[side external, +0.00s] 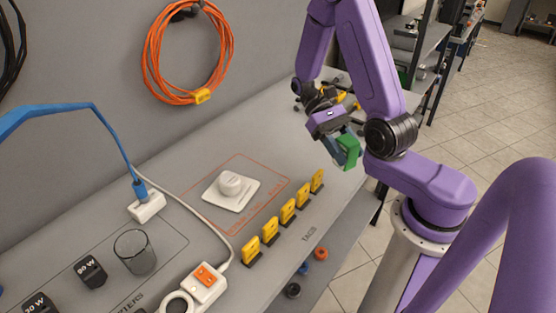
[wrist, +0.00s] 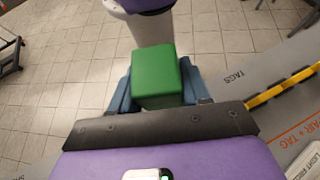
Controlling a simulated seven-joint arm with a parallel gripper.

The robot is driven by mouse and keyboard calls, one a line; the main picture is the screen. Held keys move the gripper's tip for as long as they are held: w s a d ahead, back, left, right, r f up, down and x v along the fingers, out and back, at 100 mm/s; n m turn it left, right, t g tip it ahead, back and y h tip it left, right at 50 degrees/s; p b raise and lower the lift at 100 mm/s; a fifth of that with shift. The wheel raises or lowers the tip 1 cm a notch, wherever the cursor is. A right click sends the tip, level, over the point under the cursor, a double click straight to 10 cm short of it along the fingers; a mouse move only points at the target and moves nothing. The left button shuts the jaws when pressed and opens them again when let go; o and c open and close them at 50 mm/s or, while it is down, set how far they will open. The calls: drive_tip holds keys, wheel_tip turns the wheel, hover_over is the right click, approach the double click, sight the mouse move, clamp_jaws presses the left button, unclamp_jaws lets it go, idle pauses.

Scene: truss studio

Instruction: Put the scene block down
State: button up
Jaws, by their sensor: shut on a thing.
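The scene block is a green block (side external: 348,151), which also shows in the wrist view (wrist: 156,76). My gripper (side external: 343,154) is shut on it, with blue-grey fingers on either side of the block in the wrist view (wrist: 157,90). In the side view the block is held above the right part of the grey bench (side external: 285,130), near its front edge. In the wrist view, tiled floor shows behind the block.
A row of several yellow tags (side external: 288,212) stands along the bench front. A white square piece with a round knob (side external: 231,190) sits inside an orange outline. A glass (side external: 135,252), an orange-switched power strip (side external: 204,283) and a blue cable plug (side external: 146,203) are at left.

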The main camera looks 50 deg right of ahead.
sight(336, 138)
drive_tip(key=a+m+t+y, duration=0.1)
drive_tip(key=m+y, duration=0.1)
drive_tip(key=w+a+m+t+y, duration=0.1)
drive_tip(key=m+t+y, duration=0.1)
drive_tip(key=m, duration=0.1)
drive_tip(key=r+m+t+y, duration=0.1)
drive_tip(key=m+t+y, duration=0.1)
drive_tip(key=m, duration=0.1)
drive_tip(key=shift+w+a, duration=0.2)
drive_tip(key=shift+a, duration=0.2)
drive_tip(key=w+d+f+m+t, duration=0.1)
drive_tip(key=w+f+m+t, duration=0.1)
drive_tip(key=w, duration=0.4)
drive_tip(key=w+d+f+m+t, duration=0.1)
drive_tip(key=w+f+m+t, duration=0.2)
drive_tip(key=w+m+t, duration=0.2)
drive_tip(key=w+d+f+m+t+y, duration=0.1)
drive_tip(key=w+d+f+m+t, duration=0.1)
drive_tip(key=w, duration=0.6)
drive_tip(key=shift+w+d+f+m+t, duration=0.1)
drive_tip(key=shift+f+m+t, duration=0.1)
drive_tip(key=shift+m+t, duration=0.85)
drive_tip(key=shift+w+f, duration=0.15)
drive_tip(key=shift+f, duration=0.05)
drive_tip(key=shift+w+f, duration=0.1)
drive_tip(key=shift+f, duration=1.55)
drive_tip(key=shift+d+f, duration=0.1)
drive_tip(key=shift+f, duration=0.05)
drive_tip(key=o, duration=1.1)
